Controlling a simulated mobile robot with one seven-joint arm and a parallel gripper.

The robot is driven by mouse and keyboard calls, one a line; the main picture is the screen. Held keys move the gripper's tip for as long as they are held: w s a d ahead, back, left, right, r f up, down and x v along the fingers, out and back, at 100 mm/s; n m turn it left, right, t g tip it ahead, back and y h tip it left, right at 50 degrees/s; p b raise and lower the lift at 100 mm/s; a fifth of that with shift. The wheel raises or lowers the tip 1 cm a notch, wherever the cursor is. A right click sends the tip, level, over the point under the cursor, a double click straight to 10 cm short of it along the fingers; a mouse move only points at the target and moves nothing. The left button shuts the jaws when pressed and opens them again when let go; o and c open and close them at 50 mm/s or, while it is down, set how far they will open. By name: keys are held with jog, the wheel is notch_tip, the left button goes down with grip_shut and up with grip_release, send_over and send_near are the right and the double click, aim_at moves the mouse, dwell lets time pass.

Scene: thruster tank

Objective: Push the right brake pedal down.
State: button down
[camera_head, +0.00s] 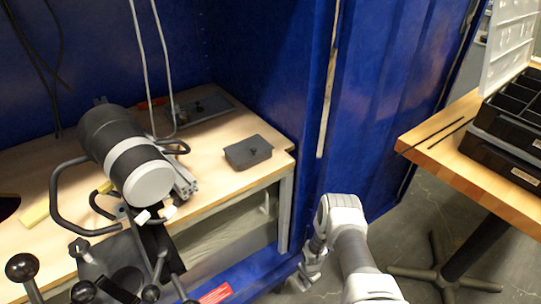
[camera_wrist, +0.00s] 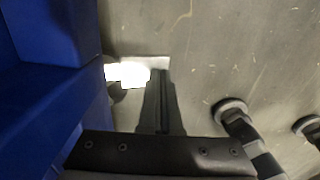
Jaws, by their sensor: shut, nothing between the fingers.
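I cannot make out a clear brake pedal in either view. In the head view a dark thruster unit with a white band (camera_head: 124,158) stands on the wooden bench at the left. Two small white-tipped parts (camera_head: 155,214) sit below its front end; I cannot tell whether they are pedals. My gripper (camera_head: 310,272) is low to the right of the bench, beside the blue wall and well apart from the thruster. In the wrist view my gripper's dark fingers (camera_wrist: 161,100) are together and empty, pointing over grey floor.
Black ball-topped levers (camera_head: 22,267) stand at the lower left. A grey box (camera_head: 248,152) lies on the bench (camera_head: 215,190). The blue wall (camera_head: 300,110) rises behind my arm. A wooden table (camera_head: 480,180) with black cases (camera_head: 510,110) is at the right. Grey floor (camera_wrist: 240,45) shows below.

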notch_tip(320, 180, up, 8)
jog(key=p, duration=0.5)
dwell(0.5)
jog(key=shift+s+f, duration=0.1)
